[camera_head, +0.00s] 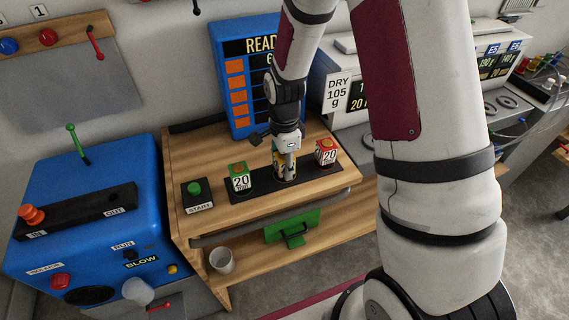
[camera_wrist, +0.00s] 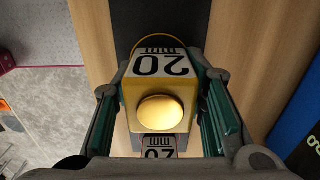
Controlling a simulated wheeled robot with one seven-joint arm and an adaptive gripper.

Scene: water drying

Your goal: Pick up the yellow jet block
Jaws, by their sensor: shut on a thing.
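The yellow jet block (camera_wrist: 160,92) has a "20 mm" label and a round yellow knob on top. In the wrist view it sits between the two green-padded fingers of my gripper (camera_wrist: 165,115), which is shut on it. In the head view the yellow block (camera_head: 280,158) stands on the dark strip (camera_head: 256,188) on the wooden bench, mostly hidden by my gripper (camera_head: 286,160), which comes down from above. I cannot tell whether the block is clear of the strip.
A green block (camera_head: 239,179) stands left of the yellow one and a red block (camera_head: 326,153) right. A START button box (camera_head: 197,196) is further left. A blue machine (camera_head: 85,215) stands left of the bench; a blue board (camera_head: 240,90) stands behind. A white cup (camera_head: 222,261) sits below.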

